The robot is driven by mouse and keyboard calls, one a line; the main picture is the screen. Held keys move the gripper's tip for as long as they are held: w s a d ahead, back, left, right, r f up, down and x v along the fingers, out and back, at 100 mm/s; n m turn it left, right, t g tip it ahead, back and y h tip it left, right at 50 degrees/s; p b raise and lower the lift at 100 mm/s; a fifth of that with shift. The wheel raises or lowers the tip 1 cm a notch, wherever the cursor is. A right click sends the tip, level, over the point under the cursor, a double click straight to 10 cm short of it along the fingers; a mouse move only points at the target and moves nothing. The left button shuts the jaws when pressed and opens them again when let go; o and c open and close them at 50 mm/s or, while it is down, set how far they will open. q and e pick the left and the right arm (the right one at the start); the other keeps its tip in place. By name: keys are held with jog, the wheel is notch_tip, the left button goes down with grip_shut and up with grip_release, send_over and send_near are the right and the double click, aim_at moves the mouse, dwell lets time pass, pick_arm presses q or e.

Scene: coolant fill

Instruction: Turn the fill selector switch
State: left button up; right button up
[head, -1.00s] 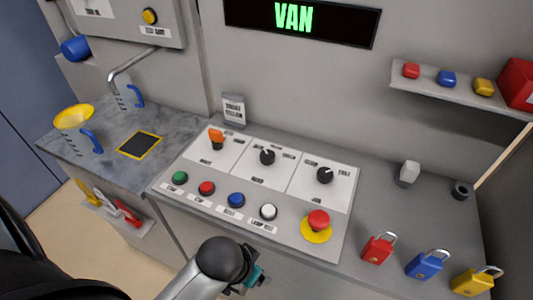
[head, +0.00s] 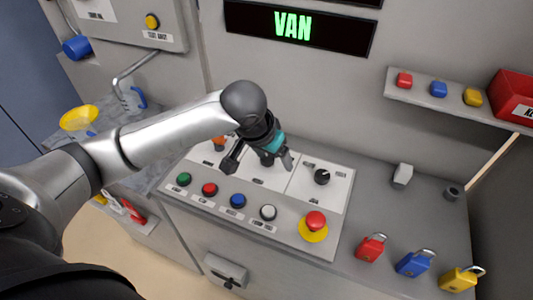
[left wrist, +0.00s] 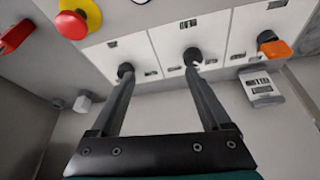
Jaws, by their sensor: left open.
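The sloped control panel (head: 275,225) carries three selector switches in white fields. The orange-handled switch (head: 219,143) is at the left and partly covered by my arm. The middle black knob (left wrist: 192,56) is largely hidden by my gripper in the head view. The right black knob (head: 322,177) is clear there. I cannot read which label says fill. My left gripper (head: 259,164) is open and empty over the middle field. In the left wrist view its fingertips (left wrist: 159,82) appear near the two black knobs; contact cannot be told. My right gripper is not in view.
Green, red, blue and white buttons and a red emergency stop (head: 315,221) line the panel front. Several padlocks (head: 413,264) stand at the right. A shelf (head: 445,102) hangs on the back wall. A yellow funnel (head: 78,120) is at the left. The display (head: 300,28) reads VAN.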

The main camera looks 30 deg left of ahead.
pick_arm(q)
jog(key=w+a+r+n+y, duration=0.1)
jog(key=w+a+r+n, duration=0.15)
jog(key=a, duration=0.25)
jog(key=b, duration=0.3)
send_near(267, 156)
jog(key=shift+m, duration=0.25)
jog(key=x, duration=0.8)
jog(key=shift+d+f, duration=0.1)
jog(key=shift+f, duration=0.15)
jog(key=shift+p, duration=0.3)
grip_shut()
